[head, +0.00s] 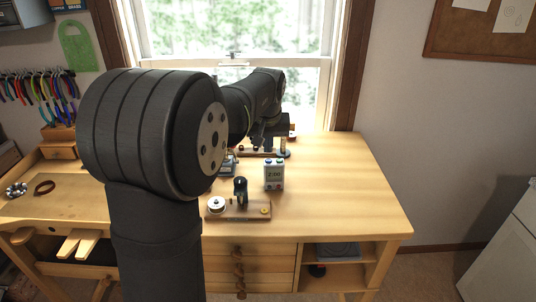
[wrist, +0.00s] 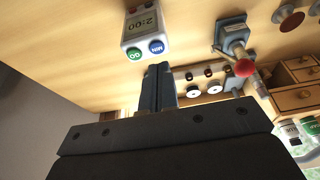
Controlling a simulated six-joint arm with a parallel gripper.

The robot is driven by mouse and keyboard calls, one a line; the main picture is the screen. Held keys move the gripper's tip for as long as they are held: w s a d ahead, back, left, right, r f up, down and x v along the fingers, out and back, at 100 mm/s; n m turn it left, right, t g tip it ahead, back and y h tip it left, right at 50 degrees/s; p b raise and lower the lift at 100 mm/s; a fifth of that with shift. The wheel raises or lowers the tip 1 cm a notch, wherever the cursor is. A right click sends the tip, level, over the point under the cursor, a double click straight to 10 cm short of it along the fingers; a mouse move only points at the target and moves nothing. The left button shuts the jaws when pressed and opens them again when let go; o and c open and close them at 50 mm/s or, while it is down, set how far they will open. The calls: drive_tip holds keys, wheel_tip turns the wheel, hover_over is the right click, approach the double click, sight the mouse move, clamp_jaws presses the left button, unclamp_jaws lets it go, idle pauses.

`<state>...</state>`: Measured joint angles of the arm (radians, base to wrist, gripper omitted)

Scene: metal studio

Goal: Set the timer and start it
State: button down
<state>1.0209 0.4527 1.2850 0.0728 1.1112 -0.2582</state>
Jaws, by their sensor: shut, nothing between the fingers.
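The timer (head: 273,178) stands upright on the wooden bench, a small white box with a display. In the wrist view the timer (wrist: 143,31) appears upside down, and its display reads 2:00. It has a green GO button (wrist: 134,54) and a blue MIN button (wrist: 156,47) on top. My gripper (wrist: 157,70) is shut and empty, its fingertips close to the buttons in the picture. I cannot tell whether they touch. In the head view my gripper (head: 268,143) is behind the timer, partly blended with my dark arm.
A wooden base (head: 254,209) with a black post and white disc stands in front of the timer. A small device (head: 229,166) is left of it. The wrist view shows a red-knobbed tool (wrist: 235,45) and small drawers (wrist: 296,98). The bench's right side (head: 350,190) is clear.

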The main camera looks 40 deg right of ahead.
sight(269, 160)
drive_tip(key=v, duration=1)
drive_tip(key=shift+r, duration=0.2)
drive_tip(key=shift+d, duration=0.1)
drive_tip(key=shift+r, duration=0.3)
drive_tip(key=x, duration=1.2)
drive_tip(key=shift+s+a+f, duration=0.25)
drive_tip(key=shift+f, duration=0.8)
